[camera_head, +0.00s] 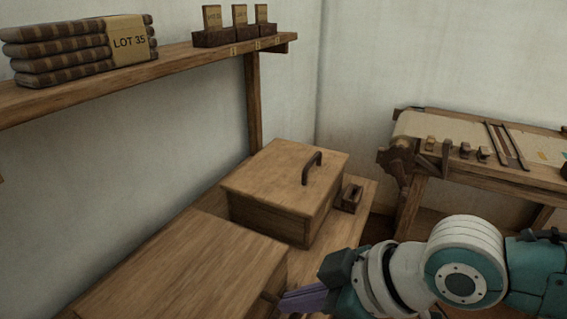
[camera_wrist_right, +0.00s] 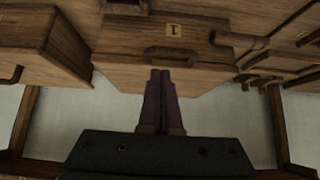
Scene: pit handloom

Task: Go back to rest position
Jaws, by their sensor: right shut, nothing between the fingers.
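My right gripper (camera_head: 290,300) shows at the bottom of the head view, its purple fingers beside the front wooden box. The right wrist view shows its two fingers (camera_wrist_right: 160,78) pressed together with nothing between them. Their tips appear in front of a wooden front with a dark handle (camera_wrist_right: 171,56) and a number plate (camera_wrist_right: 174,30); I cannot tell whether they touch it. My left gripper is not in view.
A lidded wooden box (camera_head: 265,180) with a dark handle stands on the bench, behind a nearer wooden box (camera_head: 185,270). A wall shelf (camera_head: 190,65) holds folded cloth (camera_head: 75,45) labelled LOT 35 and small card holders. A loom (camera_head: 470,165) stands at right.

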